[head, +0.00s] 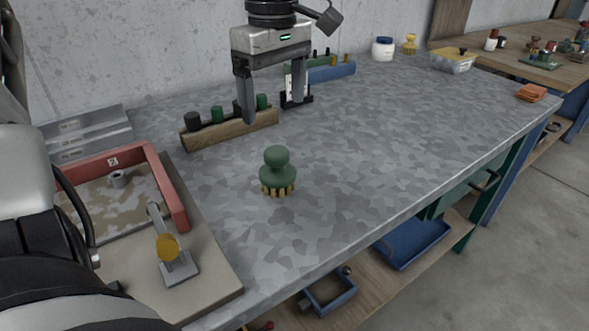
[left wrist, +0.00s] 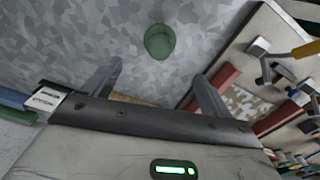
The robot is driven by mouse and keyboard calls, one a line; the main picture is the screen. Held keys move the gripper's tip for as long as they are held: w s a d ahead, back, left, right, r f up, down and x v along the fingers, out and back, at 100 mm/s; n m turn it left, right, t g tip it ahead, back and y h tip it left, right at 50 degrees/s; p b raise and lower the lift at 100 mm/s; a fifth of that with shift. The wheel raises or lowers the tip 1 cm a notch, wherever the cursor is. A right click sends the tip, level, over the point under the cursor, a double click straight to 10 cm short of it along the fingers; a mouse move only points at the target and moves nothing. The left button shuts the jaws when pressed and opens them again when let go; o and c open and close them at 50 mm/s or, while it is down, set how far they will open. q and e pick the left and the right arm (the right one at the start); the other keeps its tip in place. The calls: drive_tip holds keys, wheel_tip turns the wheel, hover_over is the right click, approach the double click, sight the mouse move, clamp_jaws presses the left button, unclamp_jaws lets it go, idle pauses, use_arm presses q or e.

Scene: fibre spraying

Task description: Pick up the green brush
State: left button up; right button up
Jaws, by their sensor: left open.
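The green brush (head: 277,170) stands upright on the grey patterned metal table (head: 370,165), bristles down and round knob up. In the left wrist view the brush (left wrist: 160,41) shows from above as a green disc, beyond and between the two fingertips. My left gripper (head: 273,110) is open and empty, above the table and behind the brush in the head view, with its fingers pointing down. Its two fingers (left wrist: 158,85) also show spread in the left wrist view. The brush is apart from the fingers. My right gripper is not in view.
A wooden block (head: 231,130) with dark and green pegs stands behind the gripper. A red-edged tray (head: 172,190) and a clamp with a yellow knob (head: 168,248) are at left. A blue block (head: 331,72) and a white jar (head: 383,49) are farther back.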

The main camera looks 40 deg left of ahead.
sight(277, 165)
use_arm(q)
wheel_tip(277, 165, down, 14)
drive_tip(key=shift+r, duration=0.25)
drive_tip(key=c, duration=1.1)
